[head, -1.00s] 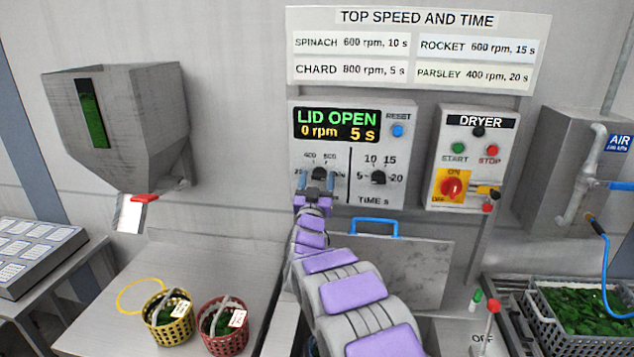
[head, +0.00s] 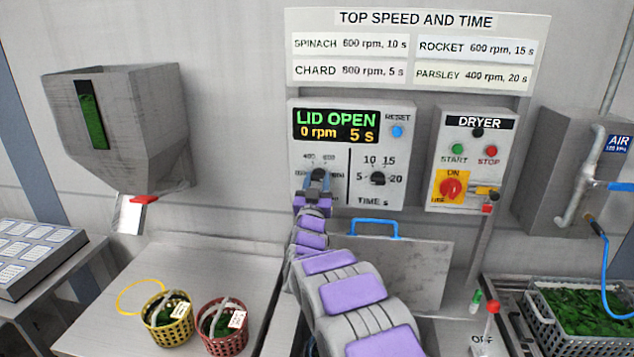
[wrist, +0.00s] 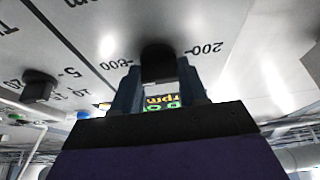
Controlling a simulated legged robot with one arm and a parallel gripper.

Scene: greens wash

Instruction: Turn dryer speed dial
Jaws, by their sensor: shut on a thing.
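The speed dial (head: 318,174) is a dark knob on the left half of the grey control panel (head: 335,205), under a display (head: 336,127) reading "LID OPEN", "0 rpm" and "5 s". My gripper (head: 315,186) is at the dial from below, its fingers shut on it. In the wrist view the dark knob (wrist: 158,62) sits between the two fingers of my gripper (wrist: 160,88), with "800" and "200" marks on either side. The dial's pointer is hidden, so I cannot tell its setting.
The time dial (head: 378,178) is right of the speed dial. The dryer switch box (head: 462,198) stands further right. A blue handle (head: 375,222) is below the panel. Yellow (head: 167,325) and red (head: 222,335) baskets stand on the bench at lower left.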

